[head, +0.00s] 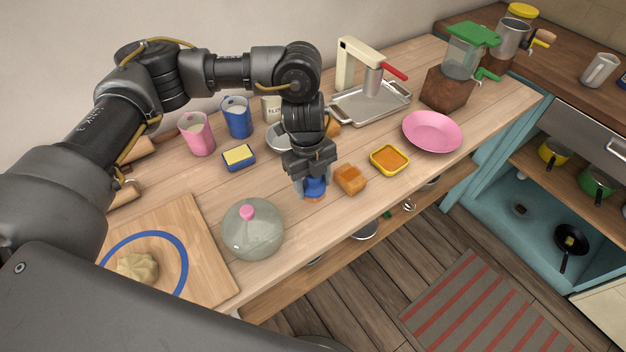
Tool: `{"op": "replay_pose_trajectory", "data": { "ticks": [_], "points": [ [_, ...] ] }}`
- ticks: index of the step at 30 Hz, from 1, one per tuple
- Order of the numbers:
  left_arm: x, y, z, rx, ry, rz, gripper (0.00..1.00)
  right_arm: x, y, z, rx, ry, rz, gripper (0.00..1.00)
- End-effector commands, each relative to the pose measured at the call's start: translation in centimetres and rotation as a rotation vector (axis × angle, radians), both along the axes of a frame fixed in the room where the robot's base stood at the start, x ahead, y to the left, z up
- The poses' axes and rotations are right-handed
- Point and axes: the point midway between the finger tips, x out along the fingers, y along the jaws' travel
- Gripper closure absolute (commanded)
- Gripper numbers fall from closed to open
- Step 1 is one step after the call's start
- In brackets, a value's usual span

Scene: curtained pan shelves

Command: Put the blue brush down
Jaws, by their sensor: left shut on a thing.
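My left gripper (312,181) points down over the wooden counter, near its front edge. It is shut on the blue brush (315,188), whose blue body shows between the fingers. An orange part shows below the blue, at or just above the counter; I cannot tell whether it touches. The fingers and wrist hide much of the brush. My right gripper is not in view.
An orange-brown block (350,179) sits close to the right of the brush, with a yellow dish (389,159) beyond. A glass dome with a pink knob (252,232) stands to the left. A blue-yellow sponge (238,157) and blue cup (237,119) lie further back.

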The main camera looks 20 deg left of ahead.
Motion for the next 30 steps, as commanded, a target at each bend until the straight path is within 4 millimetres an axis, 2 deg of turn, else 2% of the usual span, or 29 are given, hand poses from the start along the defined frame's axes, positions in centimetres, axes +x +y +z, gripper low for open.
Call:
{"op": "replay_pose_trajectory", "data": {
  "ticks": [1,12,30],
  "points": [
    [0.0,0.0,-0.8,0.0,0.0,0.0,0.65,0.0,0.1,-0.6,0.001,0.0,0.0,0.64],
    [0.0,0.0,-4.2,-0.001,0.001,0.001,0.65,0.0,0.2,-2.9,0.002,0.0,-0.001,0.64],
    [0.0,0.0,-4.9,0.0,0.0,0.001,0.65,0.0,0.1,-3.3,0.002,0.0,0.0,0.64]
  ]
}}
